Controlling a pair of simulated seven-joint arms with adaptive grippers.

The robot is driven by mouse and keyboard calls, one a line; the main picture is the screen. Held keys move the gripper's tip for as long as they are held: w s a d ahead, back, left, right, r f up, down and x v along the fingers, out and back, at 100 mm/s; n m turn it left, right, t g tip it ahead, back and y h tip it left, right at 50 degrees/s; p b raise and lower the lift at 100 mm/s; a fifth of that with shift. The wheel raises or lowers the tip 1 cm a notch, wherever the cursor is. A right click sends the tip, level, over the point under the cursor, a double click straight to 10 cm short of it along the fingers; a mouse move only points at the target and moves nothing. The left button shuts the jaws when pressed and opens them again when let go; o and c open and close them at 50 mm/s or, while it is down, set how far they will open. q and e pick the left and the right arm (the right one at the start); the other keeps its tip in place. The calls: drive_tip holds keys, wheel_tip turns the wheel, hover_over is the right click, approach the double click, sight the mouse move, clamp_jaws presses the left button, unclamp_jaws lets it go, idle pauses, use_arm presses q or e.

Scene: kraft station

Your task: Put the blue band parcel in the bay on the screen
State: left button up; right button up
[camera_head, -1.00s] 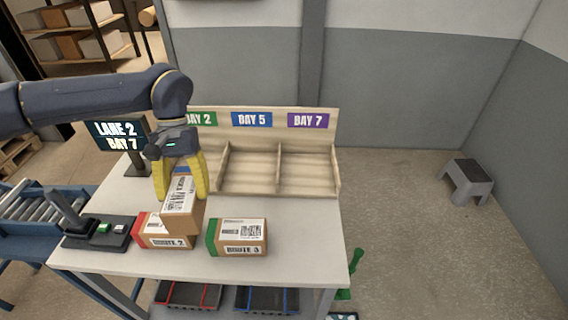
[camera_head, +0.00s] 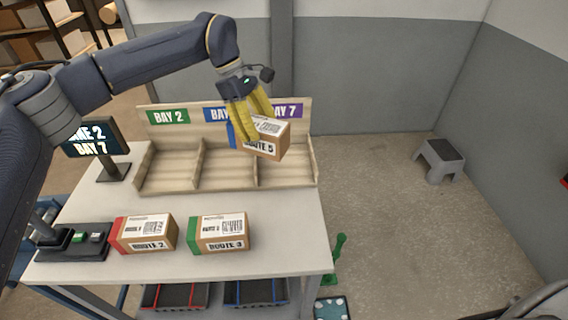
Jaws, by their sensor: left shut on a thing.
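The blue band parcel (camera_head: 266,142), brown with a white label and "ROUTE 5" on its front, is held above the right part of the wooden bay rack (camera_head: 199,176). My left gripper (camera_head: 257,125), with yellow fingers, is shut on it. The rack has three compartments; signs read BAY 2 (camera_head: 168,117), a partly hidden blue one (camera_head: 216,115) and a purple BAY 7 (camera_head: 288,111). The parcel hangs in front of the BAY 7 compartment (camera_head: 283,176). The screen (camera_head: 92,139) reads BAY 7 under a partly hidden lane line.
A red band parcel (camera_head: 144,234) marked ROUTE 2 and a green band parcel (camera_head: 219,233) marked ROUTE 3 stand on the white table (camera_head: 285,232). A dark button panel (camera_head: 75,243) is at the table's left. The table's right front is clear.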

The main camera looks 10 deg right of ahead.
use_arm(q)
drive_tip(key=w+d+r+n+t+y, duration=0.2)
drive_tip(key=w+d+n+t, duration=0.2)
drive_tip(key=n, duration=0.8)
drive_tip(key=w+d+r+n+t+y, duration=0.1)
drive_tip(key=w+d+r+n+t, duration=0.25)
drive_tip(key=n, duration=0.75)
drive_tip(key=shift+n, duration=0.3)
drive_tip(key=f, duration=1.4)
drive_tip(key=d+f, duration=0.1)
drive_tip(key=f, duration=0.6)
drive_tip(key=shift+w+d+f, duration=0.1)
drive_tip(key=shift+w, duration=0.3)
drive_tip(key=shift+f, duration=0.1)
drive_tip(key=o, duration=1.5)
